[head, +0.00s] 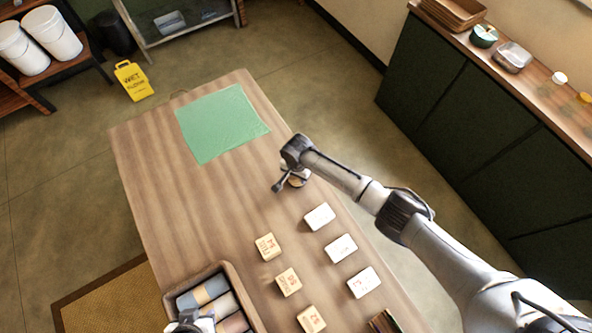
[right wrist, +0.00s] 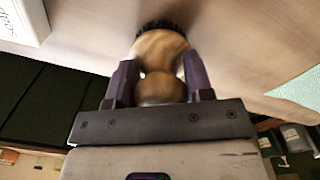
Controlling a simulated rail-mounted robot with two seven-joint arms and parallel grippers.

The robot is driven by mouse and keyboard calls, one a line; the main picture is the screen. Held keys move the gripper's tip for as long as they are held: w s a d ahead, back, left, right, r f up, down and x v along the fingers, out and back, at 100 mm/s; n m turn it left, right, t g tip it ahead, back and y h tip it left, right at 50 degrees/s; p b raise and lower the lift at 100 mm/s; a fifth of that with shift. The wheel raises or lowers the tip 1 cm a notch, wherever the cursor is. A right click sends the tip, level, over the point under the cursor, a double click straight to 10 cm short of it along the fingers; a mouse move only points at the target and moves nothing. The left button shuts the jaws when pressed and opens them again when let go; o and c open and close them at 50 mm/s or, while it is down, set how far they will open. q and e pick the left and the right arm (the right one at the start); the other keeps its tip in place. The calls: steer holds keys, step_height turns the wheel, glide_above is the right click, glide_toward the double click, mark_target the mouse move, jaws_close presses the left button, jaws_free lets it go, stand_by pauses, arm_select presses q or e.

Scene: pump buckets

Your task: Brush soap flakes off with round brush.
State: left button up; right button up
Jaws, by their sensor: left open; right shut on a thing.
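My right gripper (right wrist: 160,85) is shut on the round brush (right wrist: 160,50), which has a wooden knob and dark bristles. In the head view the brush (head: 296,181) shows only in part beneath the gripper, close to the table's right edge. The bristles appear at or just above the wood; I cannot tell if they touch. My left gripper (head: 190,324) is open at the bottom edge of the head view, over the wooden tray (head: 236,290) of rolled cloths. I cannot make out any soap flakes on the table (head: 180,190).
White blocks (head: 341,248) and tan stamped blocks (head: 288,281) stand in rows on the near right part of the table. A green cloth (head: 222,122) lies flat at the far end. The table's left and middle are clear. A counter (head: 530,85) stands at right.

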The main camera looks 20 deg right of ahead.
steer(key=r+p, duration=0.1)
steer(key=r, duration=0.1)
steer(key=r+p, duration=0.1)
steer(key=shift+w+a+r, duration=0.1)
steer(key=shift+w+r, duration=0.25)
steer(key=shift+r+p, duration=0.95)
steer(key=shift+p, duration=0.3)
steer(key=shift+a+r, duration=0.1)
steer(key=shift+r, duration=0.15)
steer(key=shift+r+p, duration=0.3)
steer(key=shift+r, duration=0.5)
